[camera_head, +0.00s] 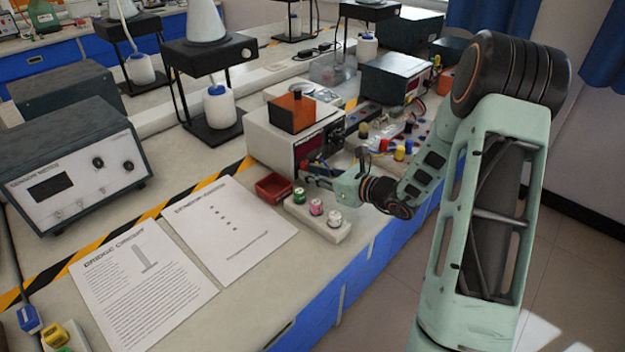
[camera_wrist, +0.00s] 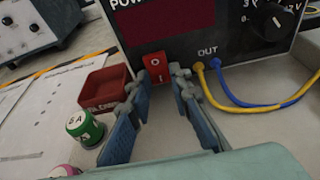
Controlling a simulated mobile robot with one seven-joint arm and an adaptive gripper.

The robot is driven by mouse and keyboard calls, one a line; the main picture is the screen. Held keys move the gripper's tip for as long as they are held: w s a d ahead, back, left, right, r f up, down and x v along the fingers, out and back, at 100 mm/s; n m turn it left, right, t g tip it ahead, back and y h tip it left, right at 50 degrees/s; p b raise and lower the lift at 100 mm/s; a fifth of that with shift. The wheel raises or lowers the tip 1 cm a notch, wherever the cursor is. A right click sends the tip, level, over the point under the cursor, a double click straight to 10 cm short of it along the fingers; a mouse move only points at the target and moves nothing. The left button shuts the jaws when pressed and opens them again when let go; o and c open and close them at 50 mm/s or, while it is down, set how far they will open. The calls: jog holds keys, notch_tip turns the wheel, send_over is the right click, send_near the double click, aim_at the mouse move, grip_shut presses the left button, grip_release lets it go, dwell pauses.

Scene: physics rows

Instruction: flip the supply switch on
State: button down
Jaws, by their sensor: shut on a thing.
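Which way the rocker is tipped I cannot tell. In the head view my gripper (camera_head: 318,176) reaches the supply's lower front from the right, and the switch is hidden there.
Yellow and blue leads (camera_wrist: 262,104) leave the OUT sockets on the right. An orange-and-black block (camera_head: 291,112) sits on the supply. Paper sheets (camera_head: 143,285) lie at front left.

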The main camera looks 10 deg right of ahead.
jog(key=f+t+b, duration=0.1)
jog(key=b, duration=0.1)
jog(key=shift+y+b, duration=0.4)
jog(key=shift+r+b, duration=0.25)
jog(key=shift+b, duration=0.05)
jog(key=c, duration=1.8)
grip_release()
jog(key=shift+o, duration=0.2)
jog(key=v, duration=1.2)
jog(key=shift+f, duration=0.2)
